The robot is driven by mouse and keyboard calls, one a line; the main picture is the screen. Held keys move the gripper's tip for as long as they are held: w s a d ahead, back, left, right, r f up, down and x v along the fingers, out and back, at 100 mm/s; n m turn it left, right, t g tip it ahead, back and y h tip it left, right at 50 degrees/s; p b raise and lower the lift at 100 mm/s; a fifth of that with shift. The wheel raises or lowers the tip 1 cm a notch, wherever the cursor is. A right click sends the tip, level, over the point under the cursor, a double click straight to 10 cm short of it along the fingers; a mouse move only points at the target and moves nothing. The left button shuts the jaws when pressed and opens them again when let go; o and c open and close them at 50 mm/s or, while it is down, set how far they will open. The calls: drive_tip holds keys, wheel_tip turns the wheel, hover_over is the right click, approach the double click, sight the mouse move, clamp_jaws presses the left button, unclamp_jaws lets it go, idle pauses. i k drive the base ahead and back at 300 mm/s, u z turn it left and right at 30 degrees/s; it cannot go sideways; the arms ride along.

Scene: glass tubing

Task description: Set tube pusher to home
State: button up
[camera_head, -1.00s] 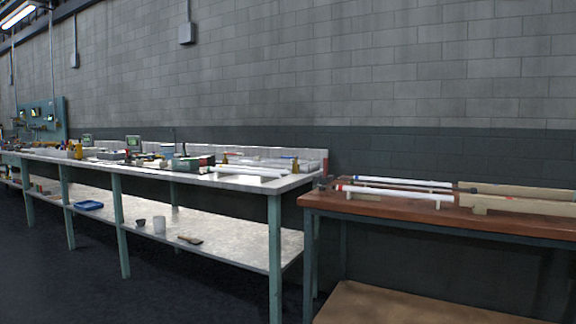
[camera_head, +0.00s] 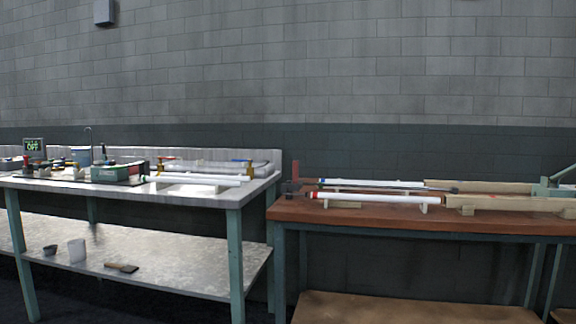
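A long tube apparatus lies on the brown-topped bench (camera_head: 380,214) at the right. A white tube with red end marks (camera_head: 370,199) rests on small wooden supports, its right end at a tan wooden trough (camera_head: 520,203). Behind it lie a second white tube with a blue end (camera_head: 360,184) and a dark rod (camera_head: 400,188). A dark red upright piece (camera_head: 293,180) stands at the bench's left end. A green lever-like part (camera_head: 560,183) shows at the right edge. I cannot tell which part is the tube pusher. My gripper is not in view.
A white-topped bench (camera_head: 215,194) stands to the left, holding tubes, a green box (camera_head: 117,172) and an "OFF" display (camera_head: 34,147). Its lower shelf (camera_head: 170,262) holds cups and a brush-like item. A narrow gap separates the benches. A block wall stands behind.

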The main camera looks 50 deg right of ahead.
sight(296, 185)
drive_tip(key=z, duration=0.7)
drive_tip(key=i, duration=1.15)
drive_tip(key=z, duration=0.9)
